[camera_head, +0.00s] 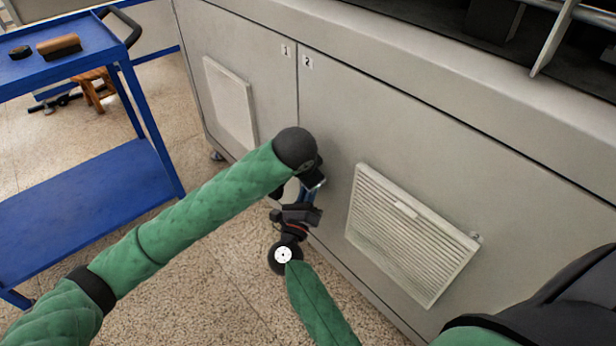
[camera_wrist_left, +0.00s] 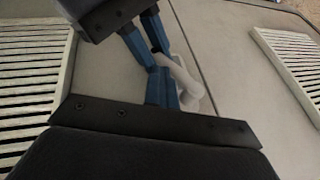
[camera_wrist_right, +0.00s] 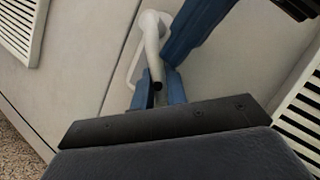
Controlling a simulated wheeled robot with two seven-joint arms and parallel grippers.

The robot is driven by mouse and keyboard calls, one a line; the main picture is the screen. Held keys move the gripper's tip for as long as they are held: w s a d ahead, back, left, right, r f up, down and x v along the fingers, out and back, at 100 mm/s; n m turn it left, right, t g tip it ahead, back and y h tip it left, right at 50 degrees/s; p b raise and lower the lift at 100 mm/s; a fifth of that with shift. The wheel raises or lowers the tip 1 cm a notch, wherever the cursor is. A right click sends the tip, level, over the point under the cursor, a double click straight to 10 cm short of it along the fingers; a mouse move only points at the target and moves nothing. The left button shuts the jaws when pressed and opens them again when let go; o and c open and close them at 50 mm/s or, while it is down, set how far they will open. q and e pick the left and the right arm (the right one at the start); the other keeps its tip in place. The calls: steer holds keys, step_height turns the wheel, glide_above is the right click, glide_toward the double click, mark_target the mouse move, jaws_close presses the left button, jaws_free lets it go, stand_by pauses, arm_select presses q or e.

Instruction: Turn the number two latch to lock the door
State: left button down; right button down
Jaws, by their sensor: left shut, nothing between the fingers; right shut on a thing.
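The number two door (camera_head: 330,110) is a grey cabinet panel labelled 2, and it looks flush with the door beside it. Its latch is hidden behind my arms in the head view. In the left wrist view the pale grey latch handle (camera_wrist_left: 182,78) stands beside the door seam, and it also shows in the right wrist view (camera_wrist_right: 151,42). My right gripper (camera_wrist_right: 158,90) is shut on the free end of the latch handle. My left gripper (camera_wrist_left: 163,88) is shut and empty, close beside the latch. The blue fingers of both grippers are very near each other.
The number one door (camera_head: 245,60) is left of the seam. A vent grille (camera_head: 400,235) is on the number two door, with a small fitting (camera_head: 476,237) at its right. A blue cart (camera_head: 90,205) stands at the left. Speckled floor lies open below.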

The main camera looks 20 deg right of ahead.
arm_select(q)
steer(key=shift+w+a+f, duration=0.1)
steer(key=shift+w+f, duration=0.1)
steer(key=shift+f, duration=0.15)
arm_select(e)
steer(key=shift+r, duration=0.1)
arm_select(q)
steer(key=shift+f, duration=0.15)
arm_select(e)
steer(key=c, duration=1.4)
jaws_free()
steer(key=shift+r, duration=0.1)
steer(key=shift+s, duration=0.1)
